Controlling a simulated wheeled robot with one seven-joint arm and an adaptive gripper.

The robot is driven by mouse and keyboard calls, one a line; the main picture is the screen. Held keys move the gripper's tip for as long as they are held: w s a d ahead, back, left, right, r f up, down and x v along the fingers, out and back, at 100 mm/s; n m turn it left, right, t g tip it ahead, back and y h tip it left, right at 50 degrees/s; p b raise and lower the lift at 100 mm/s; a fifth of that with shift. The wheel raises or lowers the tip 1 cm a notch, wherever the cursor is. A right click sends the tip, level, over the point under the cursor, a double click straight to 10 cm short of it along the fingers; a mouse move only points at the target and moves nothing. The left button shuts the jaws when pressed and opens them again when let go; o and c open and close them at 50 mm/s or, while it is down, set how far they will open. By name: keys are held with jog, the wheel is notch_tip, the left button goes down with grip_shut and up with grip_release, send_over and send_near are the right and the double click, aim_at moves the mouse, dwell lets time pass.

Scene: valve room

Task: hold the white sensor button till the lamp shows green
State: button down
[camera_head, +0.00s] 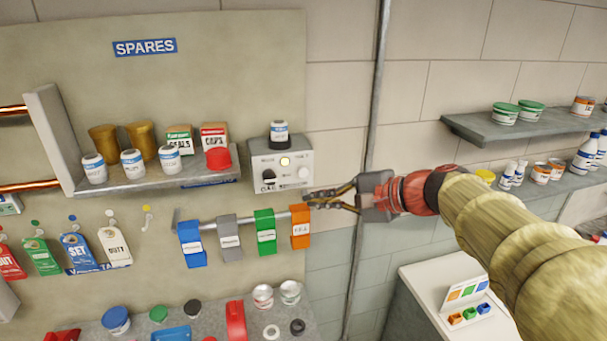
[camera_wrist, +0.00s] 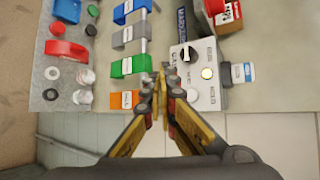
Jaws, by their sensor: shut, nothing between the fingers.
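A grey control box (camera_head: 256,182) is fixed to the wall panel, right of the shelf. It carries a white button (camera_head: 303,172) at right, a black knob (camera_head: 268,176) at left and a lamp (camera_head: 285,161) above, lit pale yellow. In the wrist view the white button (camera_wrist: 191,94) and glowing lamp (camera_wrist: 207,73) lie right of the fingertips. My gripper (camera_head: 308,199) is shut and empty, with its tips just below the box and near the top of the orange holder. I see no contact with the button; the depth gap is unclear.
A rail holds blue, grey, green and orange (camera_head: 300,230) holders under the box. A small labelled jar (camera_head: 279,133) stands on the box. The shelf (camera_head: 150,180) at left holds jars and cartons. A vertical pipe (camera_head: 371,120) runs behind my gripper. A bench with parts lies below.

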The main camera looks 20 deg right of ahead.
aim_at(305, 176)
jog(key=shift+w+p, duration=0.85)
jog(key=shift+w, duration=3.4)
jog(key=shift+w, duration=0.2)
jog(key=shift+w, duration=0.25)
jog(key=shift+w, duration=0.45)
jog(key=shift+b, duration=0.3)
jog(key=shift+s+b, duration=0.4)
jog(key=shift+s, duration=0.55)
